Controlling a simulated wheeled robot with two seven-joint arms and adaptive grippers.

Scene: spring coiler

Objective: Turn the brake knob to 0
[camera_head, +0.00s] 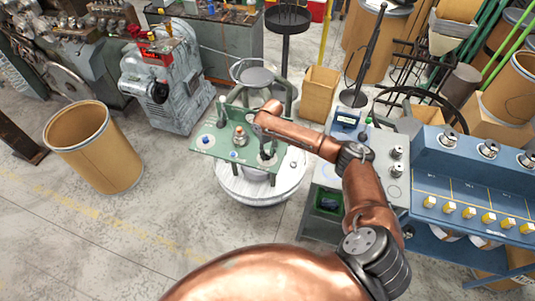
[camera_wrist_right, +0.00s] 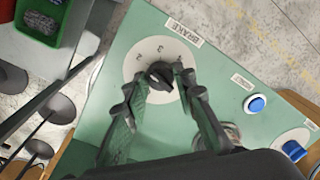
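The brake knob (camera_wrist_right: 160,76) is a small black knob on a white round dial (camera_wrist_right: 137,66) with dark numerals, on a green panel. A "BRAKE" label (camera_wrist_right: 184,32) sits beside the dial. My right gripper (camera_wrist_right: 163,82) is open, with its two dark fingers on either side of the knob. A small gap seems to show between fingertips and knob; contact is unclear. The fingers hide part of the dial, so the exact setting is hard to read. In the head view my right gripper (camera_head: 266,155) is over the right part of the green panel (camera_head: 214,150). My left gripper is out of view.
The panel also carries a blue button (camera_wrist_right: 255,104), another blue control (camera_wrist_right: 293,150) and a metal knob (camera_head: 240,139). A blue bench (camera_head: 450,180) with yellow cubes stands at right. A brown bin (camera_head: 92,150) stands at left. Floor between bin and panel is clear.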

